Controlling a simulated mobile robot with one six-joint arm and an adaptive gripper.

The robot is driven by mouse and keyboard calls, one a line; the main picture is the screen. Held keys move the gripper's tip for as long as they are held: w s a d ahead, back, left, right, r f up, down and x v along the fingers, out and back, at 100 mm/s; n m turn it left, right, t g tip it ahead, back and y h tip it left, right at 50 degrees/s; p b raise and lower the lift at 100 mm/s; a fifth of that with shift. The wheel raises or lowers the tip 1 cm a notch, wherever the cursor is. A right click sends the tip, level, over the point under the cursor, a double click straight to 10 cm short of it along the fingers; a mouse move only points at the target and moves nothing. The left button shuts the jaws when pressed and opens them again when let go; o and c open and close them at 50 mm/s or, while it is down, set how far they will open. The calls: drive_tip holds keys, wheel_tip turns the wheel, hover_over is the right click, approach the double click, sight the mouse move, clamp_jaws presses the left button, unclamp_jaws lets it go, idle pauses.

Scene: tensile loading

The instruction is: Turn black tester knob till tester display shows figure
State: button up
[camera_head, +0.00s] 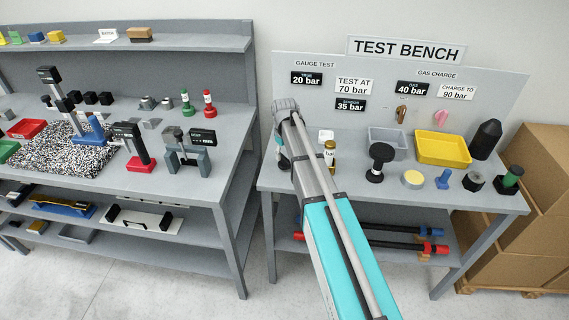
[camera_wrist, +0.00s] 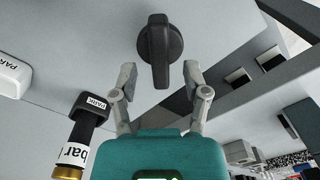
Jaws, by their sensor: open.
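A black knob (camera_wrist: 160,48) with a raised grip bar is at the top middle of the wrist view, on a pale grey surface. My gripper (camera_wrist: 159,72) is open, with one fingertip on each side of the knob's lower part in the picture. A gap shows on both sides, and I see no touch.
A black round-topped stand (camera_head: 380,155), a grey tray (camera_head: 388,151) and a yellow tray (camera_head: 443,162) are farther right.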

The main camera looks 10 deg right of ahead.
drive_tip(key=shift+f+b, duration=1)
drive_tip(key=shift+f, duration=0.25)
drive_tip(key=shift+c, duration=0.3)
clamp_jaws()
